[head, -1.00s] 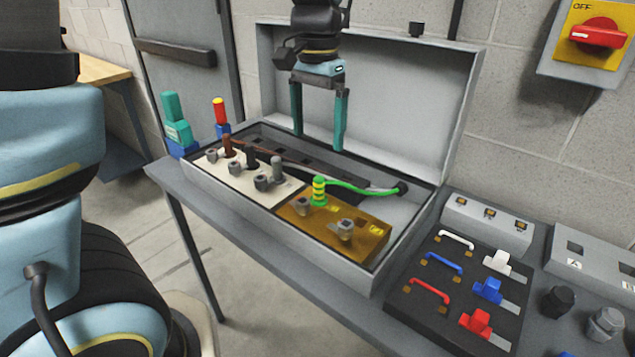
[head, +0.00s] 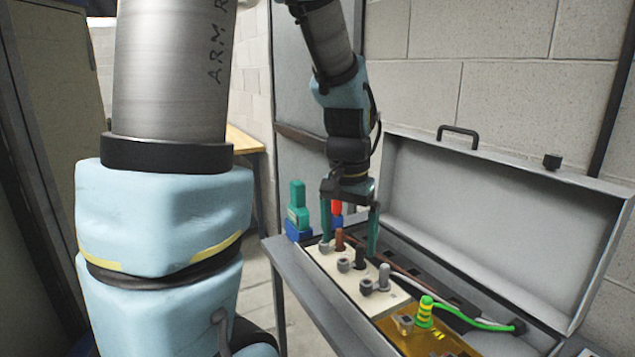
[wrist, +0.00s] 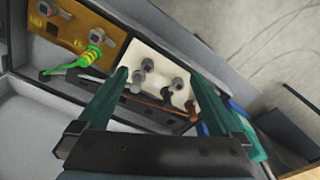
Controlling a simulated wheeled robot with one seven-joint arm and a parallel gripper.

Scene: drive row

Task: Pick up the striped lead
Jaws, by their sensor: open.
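The striped lead, green with yellow bands on its plug (head: 425,311), stands on the brass-coloured plate (head: 418,338) in the open grey case. Its green cable runs right to the case's back. In the wrist view the striped plug (wrist: 92,56) is at the upper left, outside the fingers. My gripper (head: 349,246) has its two green fingers wide apart with nothing held. It is over the left end of the case, near the brown lead (head: 340,239), apart from the striped lead. In the wrist view the fingers (wrist: 160,78) frame the white plate (wrist: 158,65).
Grey and dark leads (head: 383,277) stand on the white plate between my gripper and the striped lead. The raised case lid (head: 480,215) rises behind. A teal-and-blue object (head: 298,212) stands left of the case.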

